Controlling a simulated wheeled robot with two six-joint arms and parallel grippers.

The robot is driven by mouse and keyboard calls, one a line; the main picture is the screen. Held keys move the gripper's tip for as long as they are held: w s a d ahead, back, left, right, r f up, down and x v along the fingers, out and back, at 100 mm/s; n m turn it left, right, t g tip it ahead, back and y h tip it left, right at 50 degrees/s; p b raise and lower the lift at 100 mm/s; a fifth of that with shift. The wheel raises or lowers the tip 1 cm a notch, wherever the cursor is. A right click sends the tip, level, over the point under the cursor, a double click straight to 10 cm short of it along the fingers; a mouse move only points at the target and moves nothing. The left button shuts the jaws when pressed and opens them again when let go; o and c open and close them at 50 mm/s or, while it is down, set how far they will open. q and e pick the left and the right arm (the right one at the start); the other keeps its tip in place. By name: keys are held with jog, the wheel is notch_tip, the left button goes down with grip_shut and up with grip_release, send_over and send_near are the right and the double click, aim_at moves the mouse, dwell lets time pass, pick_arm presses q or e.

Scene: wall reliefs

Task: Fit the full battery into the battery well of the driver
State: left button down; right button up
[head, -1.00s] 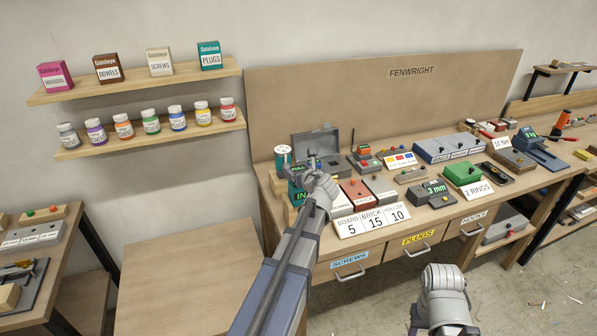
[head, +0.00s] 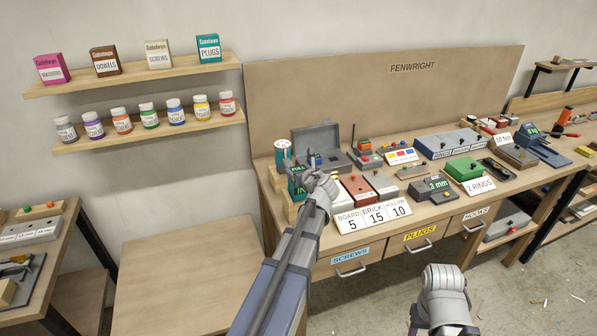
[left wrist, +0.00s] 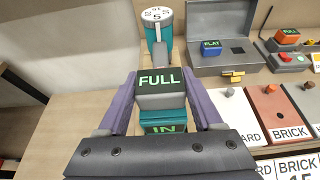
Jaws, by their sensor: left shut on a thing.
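My left gripper (left wrist: 158,95) is shut on the full battery (left wrist: 160,97), a grey block with a green FULL label, one finger on each side. The teal driver (left wrist: 160,45) stands upright with a white numbered collar on top. Its teal foot with a green IN label (left wrist: 165,129) lies just below the battery. I cannot tell whether the battery touches it, and the well's opening is hidden. In the head view the battery (head: 297,168) shows above the IN label (head: 299,190), partly behind my gripper. My right gripper is not in view; only part of my right arm shows.
A grey open case (left wrist: 215,62) with a FLAT-labelled block stands to the right of the driver. Beside it are an orange FULL-labelled block (left wrist: 288,36) and knobbed BOARD and BRICK boxes (left wrist: 275,115). The low table (head: 180,270) at left is bare.

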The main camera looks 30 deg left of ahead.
pick_arm(q)
jog(key=shift+f, duration=0.3)
grip_release()
jog(key=shift+r, duration=0.1)
jog(key=p+v, duration=0.2)
jog(key=v, duration=0.6)
jog(key=shift+p, duration=0.3)
jog(key=shift+a, duration=0.1)
